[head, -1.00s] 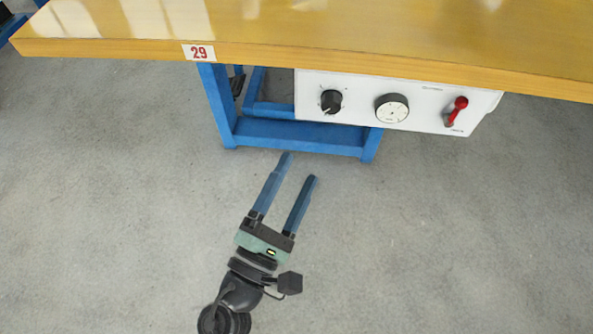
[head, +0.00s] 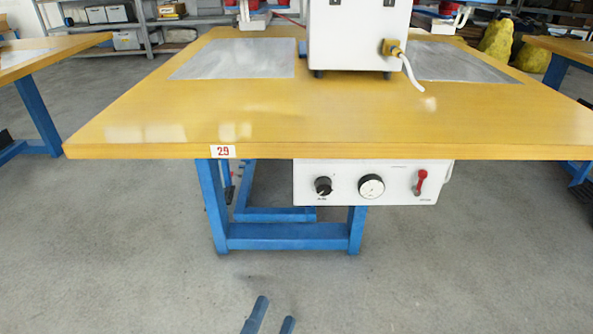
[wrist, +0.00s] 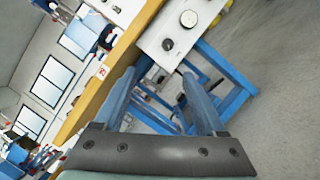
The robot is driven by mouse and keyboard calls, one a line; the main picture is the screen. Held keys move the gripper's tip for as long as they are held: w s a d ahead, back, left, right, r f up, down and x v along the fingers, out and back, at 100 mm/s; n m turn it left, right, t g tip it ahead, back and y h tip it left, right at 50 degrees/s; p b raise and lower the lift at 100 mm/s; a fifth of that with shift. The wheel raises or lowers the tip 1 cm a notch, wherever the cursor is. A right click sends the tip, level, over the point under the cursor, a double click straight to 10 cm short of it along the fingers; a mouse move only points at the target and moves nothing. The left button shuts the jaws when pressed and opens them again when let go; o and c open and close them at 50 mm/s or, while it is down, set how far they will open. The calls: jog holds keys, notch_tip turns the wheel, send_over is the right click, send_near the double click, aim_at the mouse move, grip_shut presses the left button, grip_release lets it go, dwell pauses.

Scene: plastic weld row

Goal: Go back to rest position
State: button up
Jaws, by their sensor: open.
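My gripper (head: 270,318) shows only its two blue fingertips at the bottom edge of the head view. The fingers are apart with nothing between them. They are over the floor, in front of the workbench and apart from it. In the wrist view my gripper (wrist: 164,88) points toward the bench, with the white control panel and blue frame ahead of its fingers. The rest of my arm is out of the head view.
The wooden workbench (head: 270,130) marked 29 stands ahead on a blue frame (head: 290,238). A white control panel (head: 375,183) with a knob, gauge and red lever hangs under its edge. A white box (head: 358,35) stands on top. Grey floor (head: 120,270) in front is clear.

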jog(key=w+d+r+m+p, duration=0.25)
jog(key=r+m, duration=0.35)
jog(key=r, duration=0.4)
jog(key=w+d+r+m+t+p, duration=0.15)
jog(key=w+r+m, duration=0.3)
jog(key=r, duration=0.65)
jog(key=w+d+r+m+g+p, duration=0.1)
jog(key=w+d+r+m, duration=0.1)
jog(key=r+m, duration=0.6)
jog(key=s+a+r+m+t+y+p, duration=0.1)
jog(key=s+r+t+y+p, duration=0.25)
jog(key=r, duration=1.05)
jog(key=s+a+r+m+t+y, duration=0.1)
jog(key=s+r+t+y, duration=0.45)
jog(key=r, duration=0.85)
notch_tip(320, 180, up, 38)
jog(key=s+g+h+p, duration=0.1)
jog(key=h+p, duration=0.1)
jog(key=p, duration=3.6)
jog(key=shift+f, duration=0.25)
jog(key=shift+a, duration=0.1)
